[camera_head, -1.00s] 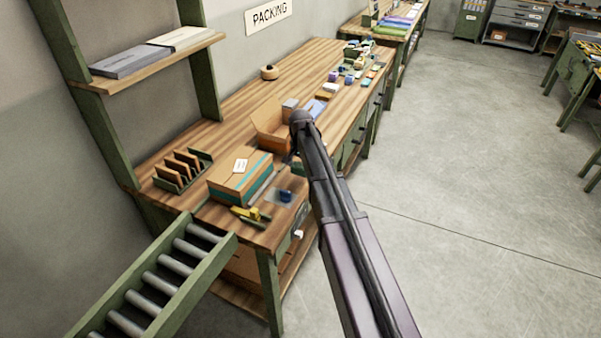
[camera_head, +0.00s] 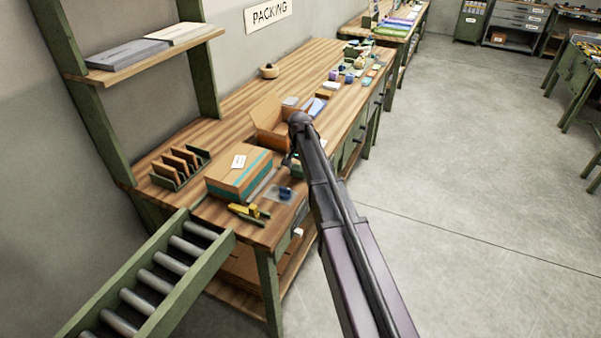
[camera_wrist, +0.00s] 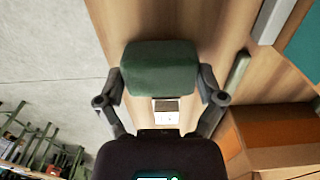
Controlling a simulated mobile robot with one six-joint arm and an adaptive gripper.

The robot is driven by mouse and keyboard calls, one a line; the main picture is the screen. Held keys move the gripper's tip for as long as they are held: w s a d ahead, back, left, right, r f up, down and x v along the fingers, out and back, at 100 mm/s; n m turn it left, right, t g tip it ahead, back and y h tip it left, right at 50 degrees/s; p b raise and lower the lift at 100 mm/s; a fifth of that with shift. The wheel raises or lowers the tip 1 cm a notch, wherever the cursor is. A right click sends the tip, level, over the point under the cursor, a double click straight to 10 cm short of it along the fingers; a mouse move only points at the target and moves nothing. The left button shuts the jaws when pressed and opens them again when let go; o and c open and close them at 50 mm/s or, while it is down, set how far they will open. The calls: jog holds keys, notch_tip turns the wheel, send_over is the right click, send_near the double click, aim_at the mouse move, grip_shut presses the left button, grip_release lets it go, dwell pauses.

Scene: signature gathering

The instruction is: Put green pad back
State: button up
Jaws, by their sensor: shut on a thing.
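The green pad (camera_wrist: 160,68), a dark green block with rounded edges, fills the upper middle of the wrist view. My gripper (camera_wrist: 162,84) is shut on it, one finger on each side. It is over the wooden packing bench (camera_wrist: 225,40); the gap below the pad cannot be told. In the head view my gripper (camera_head: 291,163) is by the bench's front edge, right of the taped carton, and my arm hides much of it. Only a bit of green shows there.
A closed carton (camera_head: 238,175) with teal tape and an open carton (camera_head: 268,125) stand on the bench. A card rack (camera_head: 180,166), a yellow tool (camera_head: 244,209) and a blue item on a clear sheet (camera_head: 285,194) are near. Several small items lie farther along.

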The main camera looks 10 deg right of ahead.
aim_at(300, 167)
jog(key=shift+f, duration=0.25)
jog(key=o, duration=0.7)
jog(key=shift+r, duration=0.1)
jog(key=shift+r, duration=0.2)
notch_tip(300, 167, up, 12)
jog(key=p, duration=1.2)
dwell(0.6)
jog(key=s+n, duration=0.2)
jog(key=s, duration=0.7)
jog(key=s+n, duration=0.2)
jog(key=s, duration=0.8)
jog(key=s+n, duration=0.3)
jog(key=s, duration=0.7)
jog(key=shift+d, duration=0.2)
